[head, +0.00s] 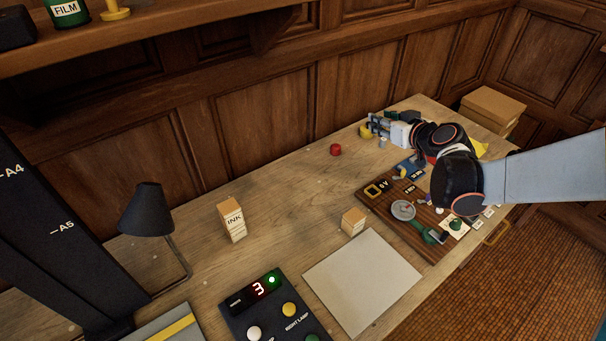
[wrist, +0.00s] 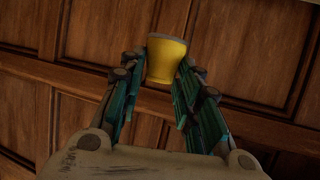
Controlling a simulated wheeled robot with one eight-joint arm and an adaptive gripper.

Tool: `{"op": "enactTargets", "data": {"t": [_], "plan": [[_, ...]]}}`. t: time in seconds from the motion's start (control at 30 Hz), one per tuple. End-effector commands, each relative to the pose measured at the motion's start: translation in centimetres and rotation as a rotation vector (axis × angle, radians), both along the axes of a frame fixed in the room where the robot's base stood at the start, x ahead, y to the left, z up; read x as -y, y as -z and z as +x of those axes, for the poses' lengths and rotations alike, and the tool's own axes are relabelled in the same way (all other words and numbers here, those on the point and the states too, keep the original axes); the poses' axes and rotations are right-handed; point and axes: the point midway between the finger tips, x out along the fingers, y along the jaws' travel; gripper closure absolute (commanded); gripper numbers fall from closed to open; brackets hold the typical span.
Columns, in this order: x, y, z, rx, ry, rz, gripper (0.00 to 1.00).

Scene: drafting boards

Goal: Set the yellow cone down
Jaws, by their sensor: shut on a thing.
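The yellow cone (wrist: 167,62) is between the fingertips of my gripper (wrist: 165,85) in the wrist view, its wider grey-rimmed end facing away from the palm. In the head view the yellow cone (head: 364,132) shows small at the tip of my gripper (head: 371,127), near the back edge of the wooden desk (head: 290,190). My gripper is shut on it. I cannot tell whether the cone touches the desk. My arm hides part of the desk's right end.
A red object (head: 335,150) and a small grey cylinder (head: 382,144) stand near my gripper. A dark wooden board (head: 375,205) with devices lies right of centre. An INK box (head: 232,219), small block (head: 353,221) and grey sheet (head: 362,280) are nearer. The panelled wall borders the desk.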

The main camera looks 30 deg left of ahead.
Motion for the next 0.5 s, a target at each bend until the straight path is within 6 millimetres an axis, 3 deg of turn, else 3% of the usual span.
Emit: {"op": "enactTargets", "data": {"t": [0.03, 0.2, 0.33, 0.5], "plan": [[-3.5, 0.3, -0.3, 0.0, -0.047, 0.0, 0.93], [-13.0, 0.9, -1.7, 0.0, -0.168, 0.002, 0.93], [-18.4, 1.3, -3.2, 0.0, -0.236, 0.002, 0.93], [-22.3, 1.7, -4.6, -0.001, -0.287, 0.002, 0.93]]}}
